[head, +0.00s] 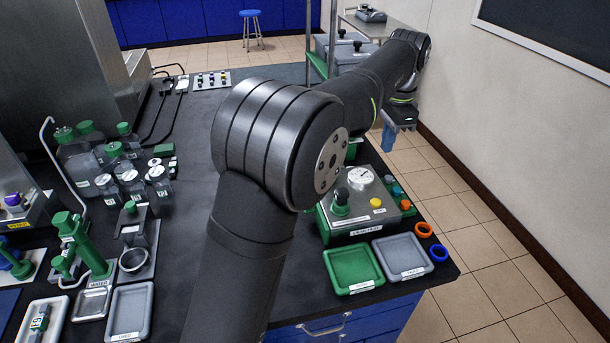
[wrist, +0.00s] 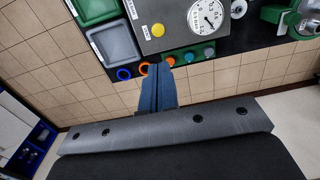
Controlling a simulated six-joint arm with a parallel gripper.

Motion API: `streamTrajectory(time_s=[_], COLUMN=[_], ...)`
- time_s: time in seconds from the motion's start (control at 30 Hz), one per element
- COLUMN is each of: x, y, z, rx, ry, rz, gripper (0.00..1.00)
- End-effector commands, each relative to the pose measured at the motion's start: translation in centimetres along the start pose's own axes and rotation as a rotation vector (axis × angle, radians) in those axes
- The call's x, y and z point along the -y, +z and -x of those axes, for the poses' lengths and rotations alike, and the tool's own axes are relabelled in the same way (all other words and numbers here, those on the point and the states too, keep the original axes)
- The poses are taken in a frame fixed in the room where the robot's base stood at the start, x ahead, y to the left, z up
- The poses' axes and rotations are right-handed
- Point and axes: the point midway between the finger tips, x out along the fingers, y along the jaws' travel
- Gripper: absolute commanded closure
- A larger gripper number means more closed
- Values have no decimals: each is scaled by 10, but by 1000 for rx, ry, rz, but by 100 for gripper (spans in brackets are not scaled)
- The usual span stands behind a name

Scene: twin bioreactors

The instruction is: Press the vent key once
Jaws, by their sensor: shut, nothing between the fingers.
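A grey panel unit (head: 360,200) with a green base stands at the right edge of the bench. No readable label tells which is the vent key. My gripper (wrist: 158,67) has its blue fingers shut and empty. In the head view, my gripper (head: 387,140) hangs beyond the bench edge, apart from the unit.
An orange ring (head: 424,229) and a blue ring (head: 439,252) lie near the unit. A green tray (head: 352,290) and a grey tray (head: 402,277) sit in front. Bottles (head: 115,150) crowd the left. Open floor (head: 480,210) lies right of the bench, up to a wall.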

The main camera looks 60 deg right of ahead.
Motion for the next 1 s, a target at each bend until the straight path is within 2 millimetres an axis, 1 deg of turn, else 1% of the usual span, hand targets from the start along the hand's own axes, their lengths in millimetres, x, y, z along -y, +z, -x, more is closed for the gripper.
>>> streamTrajectory(time_s=[0.17, 0.27, 0.4, 0.5, 0.7, 0.83, 1.0], x=[-2, -2, -3, -5, -12, -14, -15], y=[3, 6, 8, 6, -2, -5, -6], z=[-21, -36, -52, -59, -66, -68, -68], rx=[84, 156, 248, 298, 352, 366, 368], ry=[-117, -231, -401, -508, -651, -691, -702], rz=[-46, -107, -227, -324, -485, -535, -549], gripper=[100, 100, 100, 100, 100, 100, 100])
